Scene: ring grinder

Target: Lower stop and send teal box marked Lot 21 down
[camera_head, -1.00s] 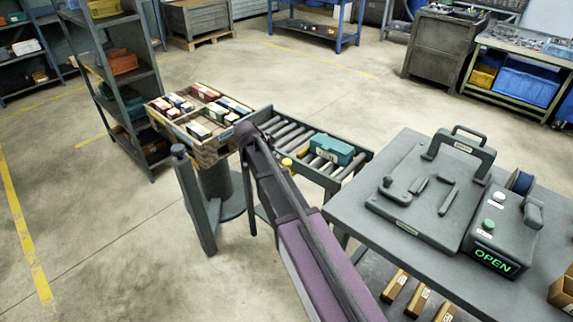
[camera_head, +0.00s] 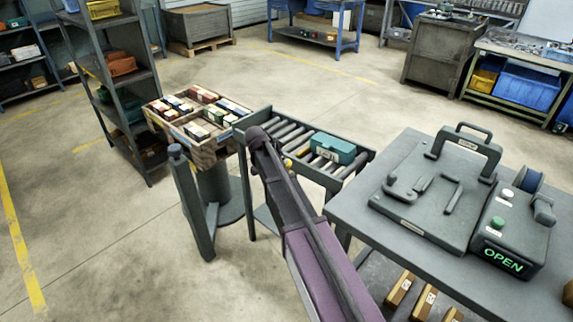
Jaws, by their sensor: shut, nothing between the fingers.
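A teal box (camera_head: 334,149) with a pale label lies on the roller conveyor (camera_head: 364,157), toward its right end. The label is too small to read. A small yellow knob (camera_head: 288,163) shows at the conveyor's near side, partly behind my arm. A yellowish piece (camera_head: 302,152) shows among the rollers left of the box. I cannot tell whether either belongs to the stop, or whether the stop is up or down. My arm reaches up across the picture, and its far rounded joint covers part of the conveyor's near left side. My gripper's fingers are not visible.
A divided wooden tray (camera_head: 194,120) of small boxes stands at the conveyor's left end. A grey post (camera_head: 193,205) stands in front. The grey table (camera_head: 365,205) at right holds a fixture and a control box (camera_head: 513,235) reading OPEN. Shelving (camera_head: 112,90) stands left.

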